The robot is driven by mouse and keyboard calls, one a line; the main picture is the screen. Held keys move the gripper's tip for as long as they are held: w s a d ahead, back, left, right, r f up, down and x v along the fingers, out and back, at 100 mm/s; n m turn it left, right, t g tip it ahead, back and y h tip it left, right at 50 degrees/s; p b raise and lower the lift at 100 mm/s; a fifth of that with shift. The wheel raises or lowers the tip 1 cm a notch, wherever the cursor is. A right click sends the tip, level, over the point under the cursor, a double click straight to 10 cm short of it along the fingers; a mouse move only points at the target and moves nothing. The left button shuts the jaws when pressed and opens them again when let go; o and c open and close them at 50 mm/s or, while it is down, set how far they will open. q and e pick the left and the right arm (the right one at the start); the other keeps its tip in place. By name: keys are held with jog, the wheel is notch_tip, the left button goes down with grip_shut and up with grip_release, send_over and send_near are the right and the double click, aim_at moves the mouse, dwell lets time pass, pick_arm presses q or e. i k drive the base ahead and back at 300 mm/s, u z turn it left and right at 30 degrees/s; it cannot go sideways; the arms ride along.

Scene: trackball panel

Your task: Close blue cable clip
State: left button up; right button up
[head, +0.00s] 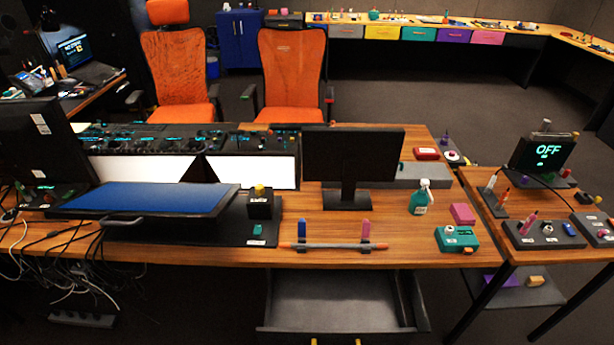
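The blue cable clip (302,229) is at the front edge of the wooden desk in the head view. Its blue part stands upright, so the clip looks open. A grey and orange cable or rod (335,246) runs left to right along the edge, past the foot of the clip. A similar pink clip (365,229) stands upright to its right on the same line. Neither of my grippers shows in this view.
An open dark drawer (340,298) juts out below the clips. A monitor (352,160) stands behind them. A black box with a yellow knob (260,205) is to the left; a green spray bottle (420,198) and teal device (457,239) are to the right.

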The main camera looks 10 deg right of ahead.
aim_at(302, 224)
jog(key=u, duration=2.85)
jog(key=k, duration=2.1)
jog(key=z, duration=0.9)
jog(key=i, duration=0.55)
jog(key=u, duration=0.05)
